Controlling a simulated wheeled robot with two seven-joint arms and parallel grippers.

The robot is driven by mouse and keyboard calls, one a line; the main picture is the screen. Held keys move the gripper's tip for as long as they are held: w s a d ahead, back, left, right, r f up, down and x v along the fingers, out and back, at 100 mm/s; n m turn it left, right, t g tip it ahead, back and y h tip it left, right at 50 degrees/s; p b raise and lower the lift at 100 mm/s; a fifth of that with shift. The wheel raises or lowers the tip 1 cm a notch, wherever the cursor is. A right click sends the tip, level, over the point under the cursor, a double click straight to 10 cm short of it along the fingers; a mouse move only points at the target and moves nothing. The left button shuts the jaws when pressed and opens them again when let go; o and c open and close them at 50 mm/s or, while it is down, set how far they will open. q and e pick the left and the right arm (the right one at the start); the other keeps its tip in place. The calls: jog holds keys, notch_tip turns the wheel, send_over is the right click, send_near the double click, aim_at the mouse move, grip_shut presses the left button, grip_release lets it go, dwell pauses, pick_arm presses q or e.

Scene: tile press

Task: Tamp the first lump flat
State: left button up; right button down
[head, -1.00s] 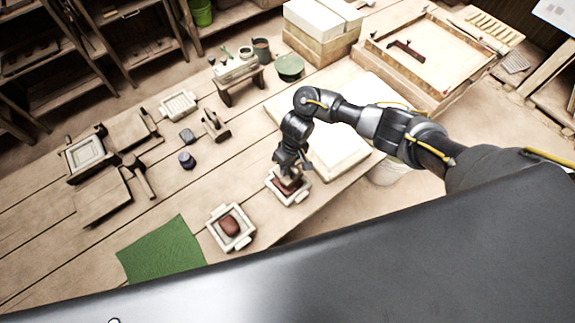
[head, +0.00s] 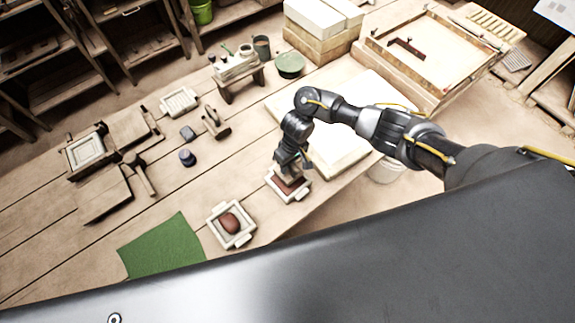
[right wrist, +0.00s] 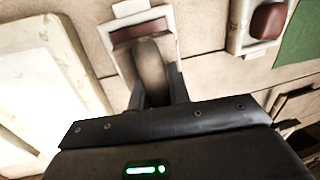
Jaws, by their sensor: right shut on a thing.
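My right gripper (head: 290,163) is shut on a wooden tamper, whose rounded brown handle (right wrist: 152,72) shows between the fingers in the right wrist view. It is over the nearer-right white mould (head: 291,199), at the table's front edge. Reddish clay (head: 288,186) in that mould looks flat and spread; the tamper and gripper partly cover it, and I cannot tell if the tamper touches it. The clay also shows as a strip (right wrist: 138,31) in the right wrist view. A second white mould (head: 214,227) to the left holds a rounded brown lump (head: 230,223). My left gripper is out of view.
A green cloth (head: 163,246) lies left of the second mould. A pale slab (head: 335,155) is right behind the arm. A wooden mallet (head: 140,172), small dark blocks and a small bench (head: 240,83) stand further back. The mid-left boards are partly clear.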

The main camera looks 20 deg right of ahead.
jog(key=shift+r, duration=0.75)
jog(key=shift+w, duration=0.1)
jog(key=shift+r, duration=2.5)
